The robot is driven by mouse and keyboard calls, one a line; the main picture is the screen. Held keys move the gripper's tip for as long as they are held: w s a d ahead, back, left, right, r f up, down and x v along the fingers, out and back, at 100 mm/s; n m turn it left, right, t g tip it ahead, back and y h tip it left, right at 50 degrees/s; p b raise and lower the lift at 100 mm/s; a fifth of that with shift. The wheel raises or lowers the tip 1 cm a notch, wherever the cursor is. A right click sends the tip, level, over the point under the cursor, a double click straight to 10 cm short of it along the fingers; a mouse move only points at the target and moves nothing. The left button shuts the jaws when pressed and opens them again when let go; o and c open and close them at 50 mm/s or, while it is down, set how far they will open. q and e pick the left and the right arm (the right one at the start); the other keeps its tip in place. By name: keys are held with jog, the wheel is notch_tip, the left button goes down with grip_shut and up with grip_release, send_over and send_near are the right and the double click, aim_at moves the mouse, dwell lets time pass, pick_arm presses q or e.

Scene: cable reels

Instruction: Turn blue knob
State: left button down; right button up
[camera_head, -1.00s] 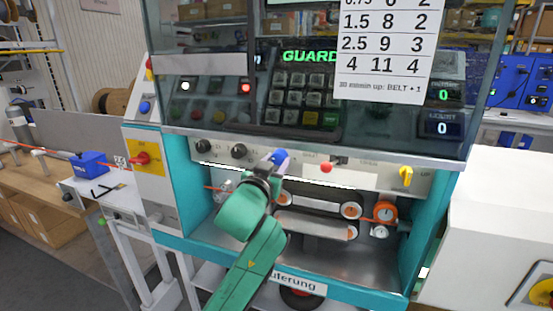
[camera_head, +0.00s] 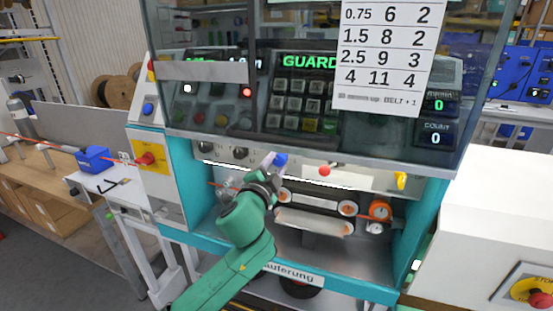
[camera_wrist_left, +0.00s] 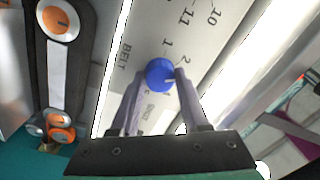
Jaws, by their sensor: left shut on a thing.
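The blue knob (camera_head: 281,160) sits on the light panel strip below the glass cover of the teal machine. In the left wrist view the blue knob (camera_wrist_left: 159,71) is between the two fingers of my left gripper (camera_wrist_left: 158,84), which are shut on its sides. A short pale pointer line shows on the knob's face, and "BELT" and numbers such as 1, 2, 10 and 11 are printed around it. In the head view my left gripper (camera_head: 271,168) reaches up to the knob from below and partly covers the panel there. My right gripper is not in view.
A red button (camera_head: 324,170) and a yellow knob (camera_head: 401,180) are to the right on the same strip. Black knobs (camera_head: 240,152) are to the left. Orange-and-white rollers (camera_head: 347,208) are below. A number chart (camera_head: 386,55) is on the glass cover.

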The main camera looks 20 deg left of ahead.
pick_arm(q)
jog(key=m+p, duration=0.2)
jog(key=m, duration=0.4)
jog(key=shift+p, duration=0.3)
dwell(0.3)
jog(key=shift+c, duration=1.9)
grip_release()
jog(key=s+a+b, duration=0.1)
jog(key=s+b, duration=0.3)
jog(key=s, duration=1)
jog(key=shift+s+f, duration=0.25)
jog(key=shift+f, duration=0.05)
